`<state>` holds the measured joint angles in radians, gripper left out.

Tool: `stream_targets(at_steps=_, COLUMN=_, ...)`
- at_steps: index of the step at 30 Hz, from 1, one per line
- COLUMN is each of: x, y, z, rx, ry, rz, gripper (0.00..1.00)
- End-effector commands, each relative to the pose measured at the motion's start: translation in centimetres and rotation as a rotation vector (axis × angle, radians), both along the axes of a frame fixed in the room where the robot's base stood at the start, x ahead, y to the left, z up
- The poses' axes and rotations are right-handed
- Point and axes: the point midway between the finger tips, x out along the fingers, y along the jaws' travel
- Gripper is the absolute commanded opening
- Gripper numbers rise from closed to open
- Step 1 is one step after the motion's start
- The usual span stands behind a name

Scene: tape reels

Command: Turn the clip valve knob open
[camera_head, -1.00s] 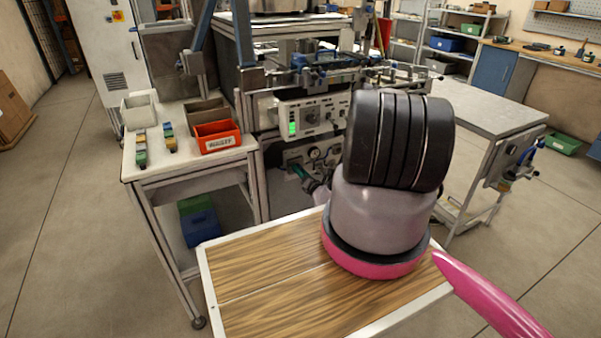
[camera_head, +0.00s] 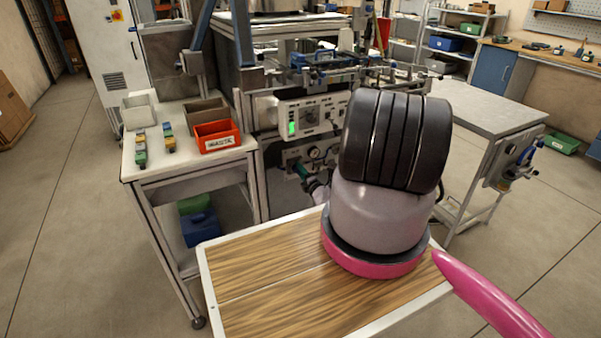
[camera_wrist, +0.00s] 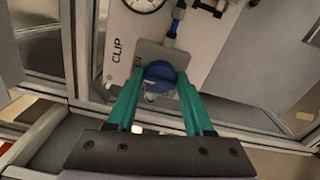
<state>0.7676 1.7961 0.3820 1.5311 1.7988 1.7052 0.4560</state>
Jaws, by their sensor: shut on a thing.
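The clip valve knob (camera_wrist: 160,72) is a round blue knob on a pale panel in the wrist view, beside the printed word CLIP. My gripper (camera_wrist: 160,88) has teal fingers on both sides of the knob and is shut on it. In the head view my gripper (camera_head: 303,172) shows small at the lower machine panel, partly hidden behind my arm. The knob itself cannot be made out there.
A gauge (camera_wrist: 143,3) and a blue fitting (camera_wrist: 174,27) sit above the knob. The machine frame surrounds the panel closely.

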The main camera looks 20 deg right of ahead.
Motion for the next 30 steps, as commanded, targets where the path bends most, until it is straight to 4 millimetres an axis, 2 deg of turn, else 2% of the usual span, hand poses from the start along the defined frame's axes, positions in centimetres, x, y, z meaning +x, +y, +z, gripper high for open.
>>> stream_targets(at_steps=15, x=-0.19, y=0.04, z=-0.21, rx=0.02, ry=0.005, rz=0.001, gripper=0.0)
stream_targets(at_steps=16, x=-0.19, y=0.04, z=-0.22, rx=0.02, ry=0.005, rz=0.001, gripper=0.56)
stream_targets(at_steps=18, x=-0.17, y=0.04, z=-0.19, rx=0.02, ry=0.005, rz=0.001, gripper=0.81)
stream_targets(at_steps=30, x=-0.59, y=-0.05, z=-0.11, rx=0.019, ry=0.003, rz=0.0, gripper=0.81)
